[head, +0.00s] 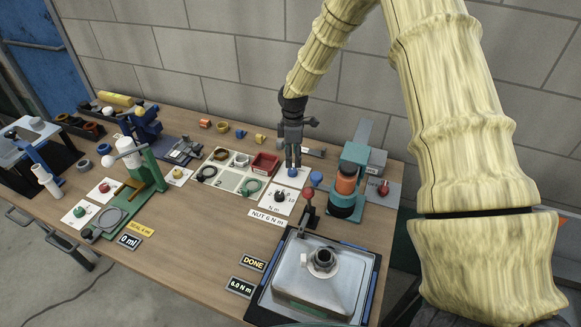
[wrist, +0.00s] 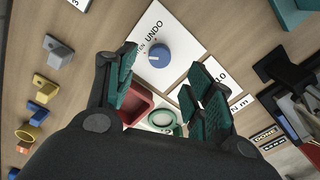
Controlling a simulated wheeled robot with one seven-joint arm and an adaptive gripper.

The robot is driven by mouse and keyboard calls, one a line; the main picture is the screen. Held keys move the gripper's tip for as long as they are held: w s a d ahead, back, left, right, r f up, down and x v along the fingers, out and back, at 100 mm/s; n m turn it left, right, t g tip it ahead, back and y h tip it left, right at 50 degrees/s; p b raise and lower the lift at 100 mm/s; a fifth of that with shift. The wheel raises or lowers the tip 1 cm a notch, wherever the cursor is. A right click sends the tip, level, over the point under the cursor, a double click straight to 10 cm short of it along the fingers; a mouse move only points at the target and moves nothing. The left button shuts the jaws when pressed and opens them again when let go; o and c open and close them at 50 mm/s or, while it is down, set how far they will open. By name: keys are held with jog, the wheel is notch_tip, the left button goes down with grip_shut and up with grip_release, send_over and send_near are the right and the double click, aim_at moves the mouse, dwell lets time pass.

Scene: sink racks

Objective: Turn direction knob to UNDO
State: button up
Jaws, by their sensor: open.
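The blue direction knob (wrist: 160,55) sits on a white plate (wrist: 172,24). The word UNDO is printed beside it, with a second, smaller label partly readable. A small pale mark shows on the knob, but I cannot tell clearly which label it points to. In the head view the blue knob (head: 292,173) is at the back of the table, under my gripper (head: 293,160). In the wrist view my gripper (wrist: 163,58) is open, its teal-padded fingers to either side of the knob. I see no contact with it; the exact height gap is unclear.
A red bin (head: 265,164) stands left of the knob. A numbered dial (head: 280,196) is just in front. A teal and orange device (head: 347,182) stands to the right, and a red-topped lever (head: 308,193) near the metal housing (head: 320,280).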

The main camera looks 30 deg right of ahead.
aim_at(293, 170)
jog(key=shift+f+p, duration=0.9)
jog(key=shift+f, duration=2.35)
jog(key=c, duration=1)
